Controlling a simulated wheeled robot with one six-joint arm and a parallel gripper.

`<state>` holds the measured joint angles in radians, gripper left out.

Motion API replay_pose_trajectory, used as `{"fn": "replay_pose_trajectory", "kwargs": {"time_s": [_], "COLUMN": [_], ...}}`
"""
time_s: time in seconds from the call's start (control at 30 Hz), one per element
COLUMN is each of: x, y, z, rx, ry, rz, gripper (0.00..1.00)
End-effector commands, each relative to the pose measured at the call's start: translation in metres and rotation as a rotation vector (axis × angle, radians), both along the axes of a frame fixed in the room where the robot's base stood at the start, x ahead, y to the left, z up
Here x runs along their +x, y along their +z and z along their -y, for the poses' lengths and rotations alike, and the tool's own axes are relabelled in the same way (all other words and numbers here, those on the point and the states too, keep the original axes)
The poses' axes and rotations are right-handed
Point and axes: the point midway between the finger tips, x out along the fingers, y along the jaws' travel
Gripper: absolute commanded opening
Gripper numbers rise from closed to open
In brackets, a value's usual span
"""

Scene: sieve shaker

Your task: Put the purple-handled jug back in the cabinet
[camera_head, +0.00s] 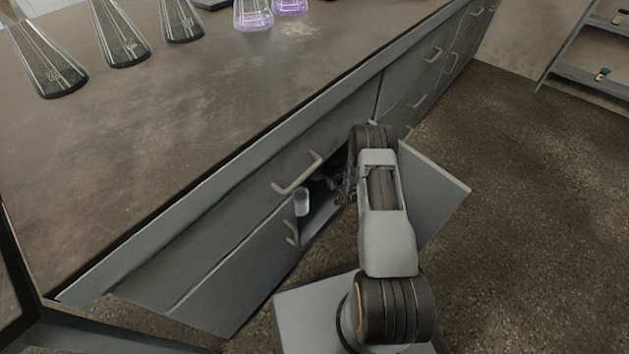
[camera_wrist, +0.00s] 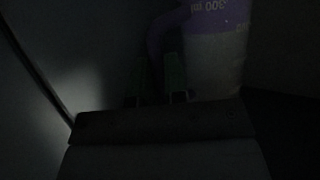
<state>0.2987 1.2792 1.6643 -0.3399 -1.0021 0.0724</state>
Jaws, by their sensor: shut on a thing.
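In the wrist view, the jug (camera_wrist: 215,60) is a pale vessel with an upside-down 300 ml marking, and its purple handle (camera_wrist: 160,35) curves off to the left. My gripper (camera_wrist: 160,75) is shut on the handle, with its greenish fingers below the curve. The surroundings there are very dark. Whether the jug rests on the shelf I cannot tell.
The cabinet door (camera_head: 432,190) hangs open on the right. A drawer handle (camera_head: 297,174) juts out above the opening. Flasks (camera_head: 120,38) stand on the bench top (camera_head: 150,150).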

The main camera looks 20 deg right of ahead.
Motion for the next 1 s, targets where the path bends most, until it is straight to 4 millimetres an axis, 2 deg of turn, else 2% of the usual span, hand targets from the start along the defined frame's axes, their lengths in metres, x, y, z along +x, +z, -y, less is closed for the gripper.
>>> {"fn": "replay_pose_trajectory", "kwargs": {"time_s": [0.17,0.47,0.67,0.9,1.0], "x": [0.000,-0.001,0.000,0.000,0.001], "y": [-0.017,-0.064,-0.076,-0.105,-0.107], "z": [0.005,0.009,0.008,0.006,0.005], "rx": [0.001,0.000,0.000,0.000,-0.001], "ry": [-0.012,-0.018,-0.016,-0.013,-0.013], "rz": [0.001,0.001,0.002,0.001,0.002], "gripper": [0.00,0.00,0.00,0.00,0.00]}}
